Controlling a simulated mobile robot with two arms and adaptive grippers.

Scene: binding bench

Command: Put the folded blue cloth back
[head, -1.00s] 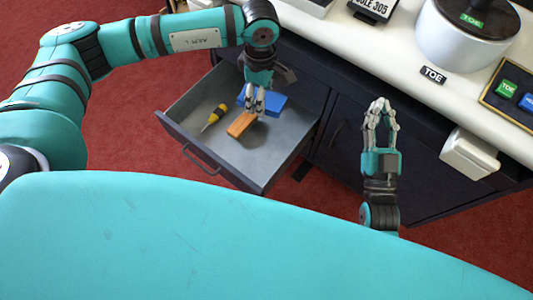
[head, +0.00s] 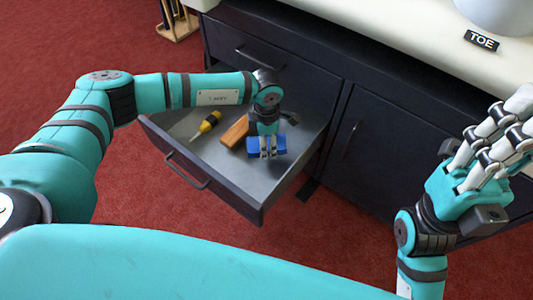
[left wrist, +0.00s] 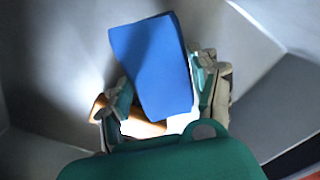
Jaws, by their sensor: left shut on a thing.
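The folded blue cloth (head: 282,143) is a blue block-like bundle over the open drawer's floor, towards its right side. My left gripper (head: 267,153) reaches down into the drawer and is shut on the cloth. The left wrist view shows the cloth (left wrist: 152,65) standing out between the two fingers. I cannot tell whether the cloth touches the drawer floor. The open drawer (head: 182,165) has dark walls and a grey inside. My right gripper (head: 500,135) is empty at the right, in front of the cabinet; its finger opening is unclear.
In the drawer, an orange block (head: 235,132) lies just left of the cloth and a yellow-black screwdriver (head: 207,124) lies farther left. The dark cabinet (head: 375,150) and its white top (head: 420,30) stand behind.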

